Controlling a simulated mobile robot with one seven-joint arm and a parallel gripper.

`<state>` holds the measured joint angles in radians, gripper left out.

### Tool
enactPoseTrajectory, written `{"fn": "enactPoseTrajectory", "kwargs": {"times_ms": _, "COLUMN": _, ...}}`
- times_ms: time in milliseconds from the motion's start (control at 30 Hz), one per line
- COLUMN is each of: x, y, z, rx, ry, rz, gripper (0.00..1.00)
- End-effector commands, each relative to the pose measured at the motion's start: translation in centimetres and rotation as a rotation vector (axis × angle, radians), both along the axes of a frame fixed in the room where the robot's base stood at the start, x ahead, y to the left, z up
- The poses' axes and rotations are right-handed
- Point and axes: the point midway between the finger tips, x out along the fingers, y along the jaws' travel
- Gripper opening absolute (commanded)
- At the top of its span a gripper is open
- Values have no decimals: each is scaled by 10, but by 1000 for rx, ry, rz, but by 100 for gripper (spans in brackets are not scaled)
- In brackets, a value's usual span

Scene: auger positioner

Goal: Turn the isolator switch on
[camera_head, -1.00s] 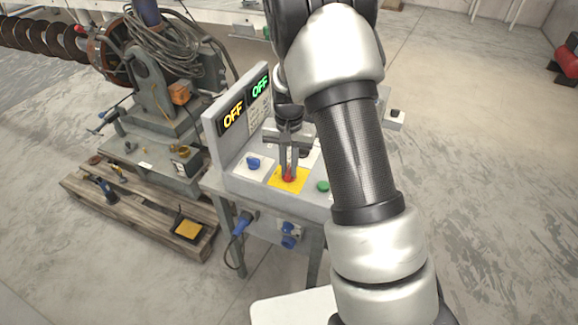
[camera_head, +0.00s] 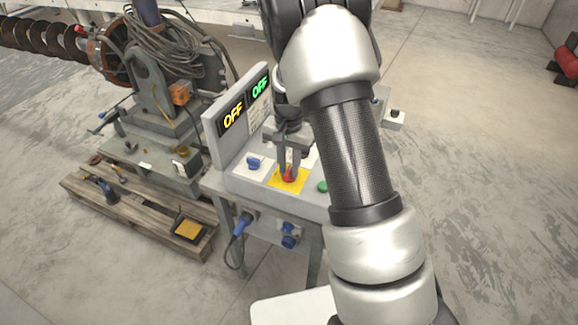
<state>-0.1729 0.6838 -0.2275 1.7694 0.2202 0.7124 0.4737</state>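A red rotary knob on a yellow plate (camera_head: 275,182), which looks like the isolator switch (camera_head: 289,175), sits on the sloping top of the grey control box. My gripper (camera_head: 289,171) points down over it from behind, one finger on each side of the knob. A gap shows between the fingers, so it looks open; whether either finger touches the knob is too small to tell. My arm hides the right part of the box.
A blue knob (camera_head: 253,163) is left of the yellow plate and a green button (camera_head: 322,186) is right of it. The upright panel (camera_head: 219,149) stands close behind left. A wooden pallet (camera_head: 140,220) lies on the floor at left. Open floor spreads to the right.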

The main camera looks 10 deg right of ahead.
Motion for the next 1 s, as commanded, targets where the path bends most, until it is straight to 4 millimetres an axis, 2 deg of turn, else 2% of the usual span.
{"fn": "enactPoseTrajectory", "kwargs": {"times_ms": 333, "x": 0, "y": 0, "z": 1, "rx": 0, "ry": 0, "rz": 2, "gripper": 31}}
{"fn": "enactPoseTrajectory", "kwargs": {"times_ms": 467, "x": 1, "y": 0, "z": 10, "rx": 0, "ry": -1, "rz": 2, "gripper": 31}}
{"fn": "enactPoseTrajectory", "kwargs": {"times_ms": 567, "x": 1, "y": 0, "z": 27, "rx": 1, "ry": -4, "rz": 2, "gripper": 31}}
{"fn": "enactPoseTrajectory", "kwargs": {"times_ms": 1000, "x": 1, "y": 0, "z": 132, "rx": 1, "ry": -5, "rz": 3, "gripper": 31}}
